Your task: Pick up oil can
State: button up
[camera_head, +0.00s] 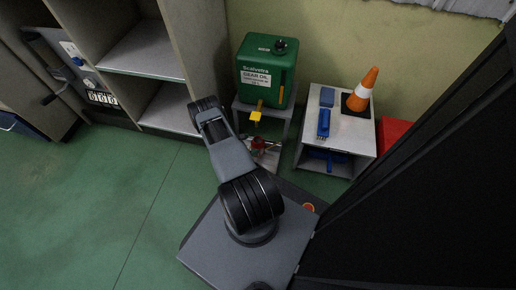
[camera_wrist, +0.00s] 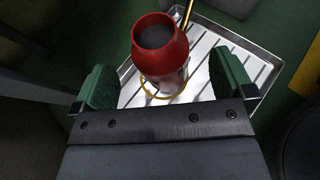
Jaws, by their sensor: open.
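The oil can is a red, rounded vessel with a dark round top (camera_wrist: 160,48) in the upper middle of the wrist view. A thin yellow curved part loops around its lower side. It stands on a ribbed metal tray (camera_wrist: 203,48). My gripper (camera_wrist: 162,78) is open, with one green-padded finger to the left of the can and one to the right. Gaps show between the fingers and the can, and nothing is held. In the head view a small red shape (camera_head: 262,143), likely the can, shows low under the green drum; the fingers are hard to make out there.
A green gear oil drum (camera_head: 264,72) with a yellow tap (camera_head: 256,113) stands on a stand above the red shape. To the right, a grey table (camera_head: 346,135) holds a traffic cone (camera_head: 363,88) and blue items. Shelves (camera_head: 140,55) stand left. Green floor is clear at lower left.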

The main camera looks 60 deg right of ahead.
aim_at(254, 143)
jog(key=b+x, duration=0.2)
jog(key=x, duration=0.1)
jog(key=shift+d+f, duration=0.15)
jog(key=shift+d, duration=0.15)
jog(key=shift+s+d+f, duration=0.15)
jog(key=shift+s+d, duration=0.2)
jog(key=shift+d, duration=0.3)
jog(key=shift+c, duration=0.4)
jog(key=c, duration=1.4)
